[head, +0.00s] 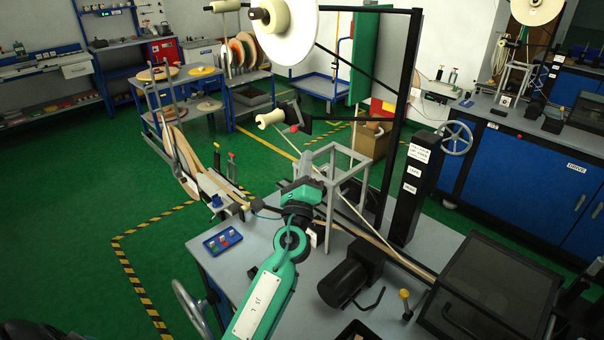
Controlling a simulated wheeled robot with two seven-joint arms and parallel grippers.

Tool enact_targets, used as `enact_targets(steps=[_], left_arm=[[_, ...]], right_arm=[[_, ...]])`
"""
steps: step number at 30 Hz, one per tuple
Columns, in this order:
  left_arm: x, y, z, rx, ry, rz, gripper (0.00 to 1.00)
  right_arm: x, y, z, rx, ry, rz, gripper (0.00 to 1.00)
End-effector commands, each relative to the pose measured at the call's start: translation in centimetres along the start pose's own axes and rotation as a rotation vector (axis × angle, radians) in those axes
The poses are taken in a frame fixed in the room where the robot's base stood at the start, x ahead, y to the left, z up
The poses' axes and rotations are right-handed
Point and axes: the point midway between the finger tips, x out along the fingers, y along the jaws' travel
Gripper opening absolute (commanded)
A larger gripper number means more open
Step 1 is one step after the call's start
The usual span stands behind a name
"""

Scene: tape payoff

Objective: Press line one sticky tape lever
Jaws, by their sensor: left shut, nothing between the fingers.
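My left arm, teal, reaches up from the bottom middle over the near workbench (215,262). A lever with a yellow knob (404,294) stands on the bench at right. I cannot tell which is the sticky tape lever. A white tape reel (287,32) hangs at the top. My right gripper is not in view.
A blue tray (222,240) with small pieces lies left of my arm. A grey frame (343,165) and a black labelled column (414,190) rise from the bench. A black motor (342,284) sits right of my arm. Green floor (65,215) is clear at left.

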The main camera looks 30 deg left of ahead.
Motion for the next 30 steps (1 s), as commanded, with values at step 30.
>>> enact_targets(steps=[30], left_arm=[[3.9,0.1,2.6,0.001,0.000,-0.001,0.00]], right_arm=[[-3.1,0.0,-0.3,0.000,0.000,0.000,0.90]])
